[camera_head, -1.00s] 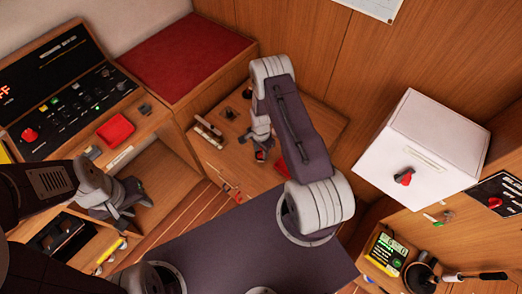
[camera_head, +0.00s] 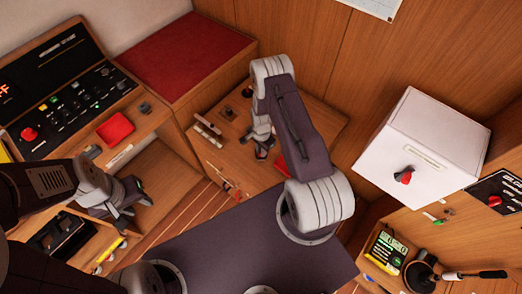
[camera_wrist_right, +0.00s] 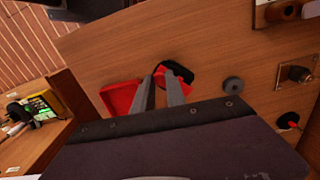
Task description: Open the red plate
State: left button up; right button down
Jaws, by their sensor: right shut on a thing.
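My right gripper (camera_wrist_right: 160,92) reaches down to the middle wooden panel. Its two grey fingers are shut on a small black-and-red piece (camera_wrist_right: 174,70). Beside the fingers in the right wrist view lies a flat red plate-like part with a rim (camera_wrist_right: 118,98), partly hidden by a finger. In the head view the right gripper (camera_head: 263,151) shows small, and a bit of red is next to it, partly covered by my arm. Another red square plate (camera_head: 115,129) lies on the left ledge, apart from both grippers. My left gripper (camera_head: 124,205) hangs over the left desk; its opening is unclear.
A black control panel (camera_head: 70,95) stands at the left. A red-topped box (camera_head: 180,50) is behind it. A white box with a red knob (camera_head: 425,145) and a meter (camera_head: 388,250) are at the right. The panel holds a grey disc (camera_wrist_right: 233,85) and knobs near the right gripper.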

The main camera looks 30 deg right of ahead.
jog(key=shift+s+d+n, duration=0.1)
jog(key=shift+d+n, duration=0.15)
jog(key=shift+n, duration=0.35)
dwell(1.1)
jog(key=c, duration=1.3)
grip_release()
jog(key=shift+c, duration=0.2)
notch_tip(320, 180, up, 9)
jog(key=b, duration=0.2)
jog(key=shift+r, duration=0.1)
